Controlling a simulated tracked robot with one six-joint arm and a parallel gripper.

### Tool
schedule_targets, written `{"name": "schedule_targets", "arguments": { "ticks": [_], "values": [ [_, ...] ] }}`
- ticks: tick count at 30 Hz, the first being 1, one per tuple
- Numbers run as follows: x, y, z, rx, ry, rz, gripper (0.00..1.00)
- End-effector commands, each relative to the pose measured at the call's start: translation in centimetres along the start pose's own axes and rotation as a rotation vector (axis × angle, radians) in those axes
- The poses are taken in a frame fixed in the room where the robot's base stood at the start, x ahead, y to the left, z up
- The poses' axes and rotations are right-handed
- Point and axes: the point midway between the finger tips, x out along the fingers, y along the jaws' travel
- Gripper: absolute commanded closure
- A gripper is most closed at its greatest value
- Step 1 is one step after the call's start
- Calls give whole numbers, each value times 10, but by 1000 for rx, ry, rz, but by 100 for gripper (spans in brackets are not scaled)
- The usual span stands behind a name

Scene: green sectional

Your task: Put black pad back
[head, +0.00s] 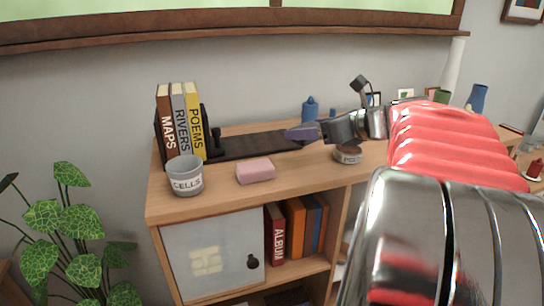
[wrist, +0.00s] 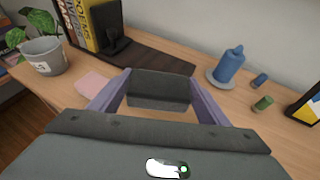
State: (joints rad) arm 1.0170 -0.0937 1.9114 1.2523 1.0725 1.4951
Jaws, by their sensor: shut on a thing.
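The black pad (wrist: 158,88) is a dark grey block between the two purple fingers of my gripper (wrist: 155,97) in the wrist view. The gripper is shut on it. In the head view my gripper (head: 302,132) is over the right end of the long dark strip (head: 255,145) on the wooden shelf top; I cannot make out the pad there. The strip also shows in the wrist view (wrist: 160,64), just beyond the pad. Whether the pad touches the shelf top I cannot tell.
A pink pad (head: 256,171) and a grey CELLS pot (head: 185,177) stand in front of the strip. Several books (head: 180,122) with a black bookend (head: 213,135) are at its left end. A blue candle (wrist: 230,63) on a saucer and a small brown labelled bowl (head: 348,154) are nearby.

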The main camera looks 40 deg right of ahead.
Motion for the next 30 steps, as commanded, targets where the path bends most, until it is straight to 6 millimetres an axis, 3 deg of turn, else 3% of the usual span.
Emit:
{"name": "schedule_targets", "arguments": {
  "ticks": [7,20,30],
  "values": [
    [14,0,-36,3,0,0,55],
    [17,-1,-43,2,0,-2,55],
    [30,-1,-75,3,0,-2,55]
  ]
}}
